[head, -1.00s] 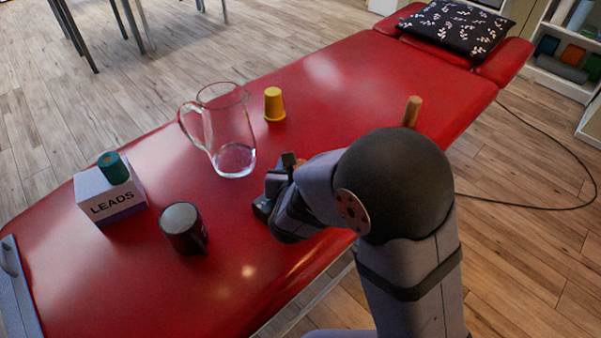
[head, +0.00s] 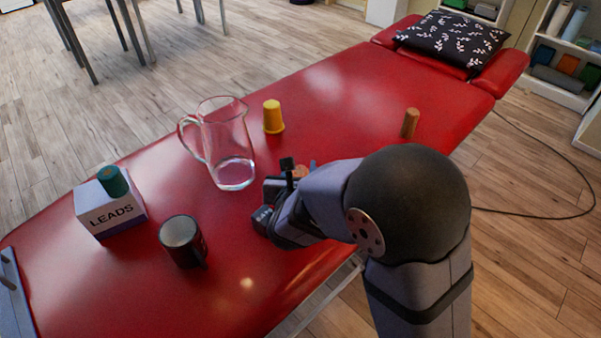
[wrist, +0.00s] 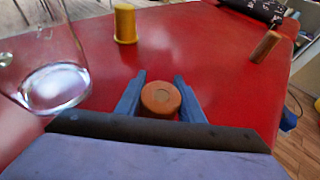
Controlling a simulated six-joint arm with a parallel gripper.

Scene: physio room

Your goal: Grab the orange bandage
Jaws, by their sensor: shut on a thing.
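The orange bandage (wrist: 161,97) is a short roll, seen end-on in the wrist view between the two blue fingers of my gripper (wrist: 159,95). My gripper is shut on it, with a finger on each side. In the head view my gripper (head: 290,180) is over the red couch, right of the glass jug, and only a small part of the orange bandage (head: 300,171) shows behind it. I cannot tell whether the roll is clear of the couch surface.
A glass jug (head: 227,150) stands close left of my gripper. A yellow roll (head: 273,117) and a brown roll (head: 410,123) stand farther back on the red couch (head: 340,90). A dark mug (head: 182,241) and a LEADS box (head: 113,214) with a green roll (head: 113,181) on it are at left.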

